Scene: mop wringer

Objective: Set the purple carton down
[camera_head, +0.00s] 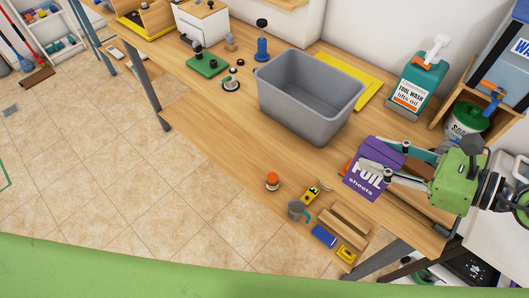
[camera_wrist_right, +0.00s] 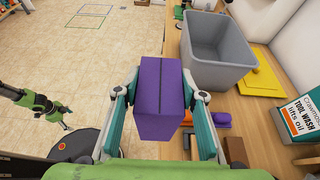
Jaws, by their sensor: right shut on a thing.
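The purple carton (camera_head: 367,184), lettered "FOIL sheets", is in front of the right part of the wooden workbench (camera_head: 215,135) in the head view. My right gripper (camera_head: 383,162) comes in from the right and is shut on it. In the right wrist view the carton (camera_wrist_right: 160,95) stands between the two teal fingers, one at each side. I cannot tell whether its underside touches the bench. My left arm (camera_wrist_right: 38,102) shows at the left of the right wrist view, small and away from the carton; its jaws are unclear.
A teal tool wash bottle (camera_head: 418,80) stands farther back.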

